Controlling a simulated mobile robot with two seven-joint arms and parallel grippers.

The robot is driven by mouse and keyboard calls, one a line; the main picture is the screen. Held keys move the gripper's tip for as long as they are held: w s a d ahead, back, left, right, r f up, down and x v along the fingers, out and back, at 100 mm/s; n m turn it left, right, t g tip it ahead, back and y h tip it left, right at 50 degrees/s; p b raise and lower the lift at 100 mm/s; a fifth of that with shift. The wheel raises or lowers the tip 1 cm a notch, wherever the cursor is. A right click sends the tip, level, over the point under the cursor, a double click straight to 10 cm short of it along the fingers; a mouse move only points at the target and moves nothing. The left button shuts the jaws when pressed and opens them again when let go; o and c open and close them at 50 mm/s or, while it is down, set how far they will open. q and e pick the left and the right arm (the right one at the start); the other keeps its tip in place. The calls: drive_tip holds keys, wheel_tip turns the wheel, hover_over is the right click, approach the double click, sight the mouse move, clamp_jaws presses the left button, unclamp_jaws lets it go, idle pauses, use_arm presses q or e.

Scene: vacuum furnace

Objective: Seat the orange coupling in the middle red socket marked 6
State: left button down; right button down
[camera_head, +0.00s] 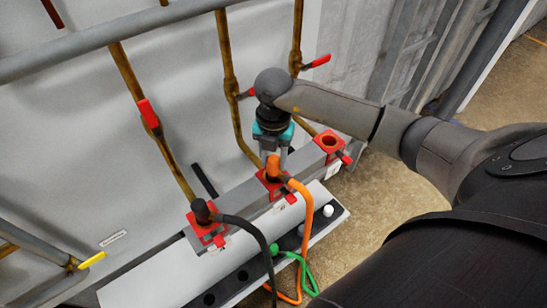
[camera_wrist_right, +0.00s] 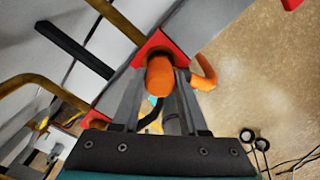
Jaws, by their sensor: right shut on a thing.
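The orange coupling (camera_head: 273,165) stands at the middle red socket (camera_head: 264,180) on the grey rail, with its orange hose (camera_head: 308,215) curving away down and to the right. My right gripper (camera_head: 277,156), teal and black, reaches down from above and is shut on the coupling. In the right wrist view the coupling (camera_wrist_right: 160,76) sits between the two grey fingers, in front of the red socket plate (camera_wrist_right: 168,42). The coupling covers the socket's opening, so I cannot tell how deep it is in. The 6 marking is not readable. My left gripper is out of view.
The left red socket (camera_head: 208,233) holds a black coupling (camera_head: 203,211) with a black hose (camera_head: 250,228). The right red socket (camera_head: 328,141) is empty. Brown pipes (camera_head: 227,70) with red handles rise behind. A green hose (camera_head: 301,262) lies below the rail.

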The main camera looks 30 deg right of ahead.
drive_tip(key=shift+c, duration=1.8)
unclamp_jaws()
wheel_tip(320, 180, up, 15)
drive_tip(key=shift+r, duration=0.15)
